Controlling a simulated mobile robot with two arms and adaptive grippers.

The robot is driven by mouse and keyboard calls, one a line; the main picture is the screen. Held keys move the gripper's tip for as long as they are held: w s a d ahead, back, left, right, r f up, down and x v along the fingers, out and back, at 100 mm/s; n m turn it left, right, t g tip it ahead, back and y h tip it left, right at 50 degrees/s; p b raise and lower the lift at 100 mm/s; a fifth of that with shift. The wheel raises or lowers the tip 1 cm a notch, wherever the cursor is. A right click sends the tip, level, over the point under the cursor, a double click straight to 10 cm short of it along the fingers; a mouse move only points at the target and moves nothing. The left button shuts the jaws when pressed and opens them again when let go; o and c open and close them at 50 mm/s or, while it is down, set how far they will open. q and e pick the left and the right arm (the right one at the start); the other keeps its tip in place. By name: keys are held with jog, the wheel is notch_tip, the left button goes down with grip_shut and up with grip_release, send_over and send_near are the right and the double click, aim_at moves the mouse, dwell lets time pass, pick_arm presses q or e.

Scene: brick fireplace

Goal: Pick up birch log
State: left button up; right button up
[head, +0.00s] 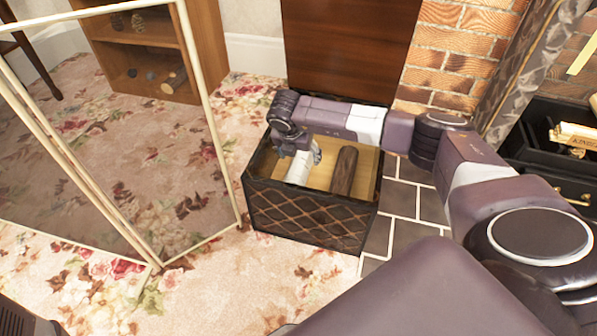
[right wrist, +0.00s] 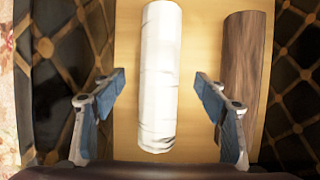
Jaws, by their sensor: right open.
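The birch log (head: 299,167) is white and lies in an open box (head: 305,214) with a dark lattice front. In the right wrist view the birch log (right wrist: 160,75) stretches lengthwise between my open fingers. My right gripper (head: 302,150) is over the box, and its fingers (right wrist: 161,105) stand apart on either side of the log, with a gap on each side. A dark brown log (head: 342,172) lies beside the birch log, to its right; it also shows in the right wrist view (right wrist: 242,70). My left gripper is not in view.
The box's wooden lid (head: 345,45) stands raised at the back. A glass screen (head: 190,130) with a pale frame stands to the left. A brick wall (head: 455,50) and a dark grate (head: 550,130) are at the right. Floral carpet (head: 235,290) is clear in front.

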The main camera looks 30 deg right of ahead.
aim_at(300, 161)
jog(key=shift+w+d+f+b, duration=0.1)
jog(key=shift+d+f+b, duration=0.05)
jog(key=shift+f+b, duration=1)
jog(key=shift+w+d+f+b, duration=0.1)
jog(key=shift+d+f+b, duration=0.05)
jog(key=shift+f+b, duration=1)
jog(key=shift+w+d+f, duration=0.15)
jog(key=shift+d+f, duration=0.05)
jog(key=shift+f, duration=0.3)
jog(key=shift+r, duration=0.1)
jog(key=shift+c, duration=0.3)
jog(key=c, duration=1.5)
